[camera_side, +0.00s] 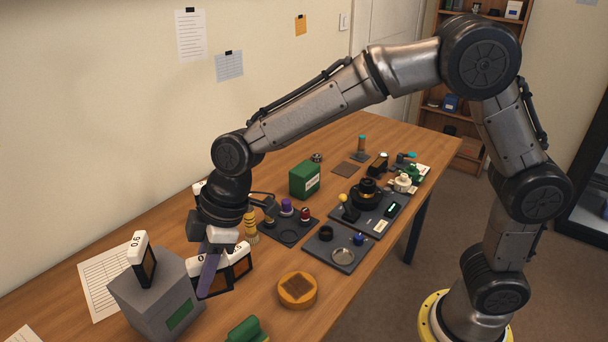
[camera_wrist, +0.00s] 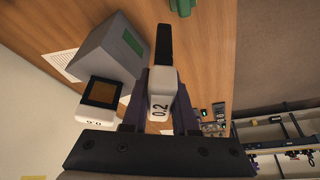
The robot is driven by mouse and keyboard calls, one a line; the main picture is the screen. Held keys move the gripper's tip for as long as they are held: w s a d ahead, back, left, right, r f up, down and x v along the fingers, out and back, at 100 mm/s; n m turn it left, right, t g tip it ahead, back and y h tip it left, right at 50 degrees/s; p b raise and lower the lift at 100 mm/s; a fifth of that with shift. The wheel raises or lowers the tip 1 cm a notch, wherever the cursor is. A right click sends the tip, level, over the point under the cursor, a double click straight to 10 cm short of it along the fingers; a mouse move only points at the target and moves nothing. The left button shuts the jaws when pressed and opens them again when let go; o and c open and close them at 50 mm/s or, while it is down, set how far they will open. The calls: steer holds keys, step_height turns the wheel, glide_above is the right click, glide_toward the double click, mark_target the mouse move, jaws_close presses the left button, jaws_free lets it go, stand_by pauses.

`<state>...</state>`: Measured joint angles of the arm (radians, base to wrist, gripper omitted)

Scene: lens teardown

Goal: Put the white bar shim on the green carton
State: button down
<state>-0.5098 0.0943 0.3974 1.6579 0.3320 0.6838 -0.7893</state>
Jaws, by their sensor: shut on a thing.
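The held shim (camera_wrist: 162,88) has a white end marked 0.2 and a long dark bar reaching out beyond my fingertips. My gripper (camera_wrist: 161,100) is shut on this white end, with a dark purple finger on each side.
A grey block (camera_side: 158,302) bears a white-topped piece with an amber window (camera_side: 140,257). A similar white-topped piece (camera_side: 238,262) is close beside my gripper. Dark trays (camera_side: 338,248) with small parts, a round orange dish (camera_side: 297,289) and a green object (camera_side: 246,330) lie to the right.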

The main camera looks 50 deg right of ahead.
steer(key=w+d+r+m+t+h, duration=0.15)
steer(key=w+d+m, duration=0.3)
steer(key=d, duration=0.75)
steer(key=w+d+r+m+t+h, duration=0.1)
steer(key=w+d+r+m, duration=0.3)
steer(key=d, duration=0.8)
steer(key=s+d+m+h, duration=0.2)
steer(key=d+m, duration=0.2)
steer(key=d, duration=1.7)
glide_above(302, 166)
steer(key=shift+y, duration=0.25)
steer(key=f, duration=0.8)
steer(key=shift+s+a+f, duration=0.15)
steer(key=shift+s+a, duration=0.1)
steer(key=shift+s, duration=0.1)
steer(key=shift+w+d+f, duration=0.1)
steer(key=shift+w+f, duration=0.15)
steer(key=shift+f, duration=0.1)
steer(key=shift+w+f, duration=0.1)
steer(key=shift+f, duration=1.5)
steer(key=shift+f, duration=0.2)
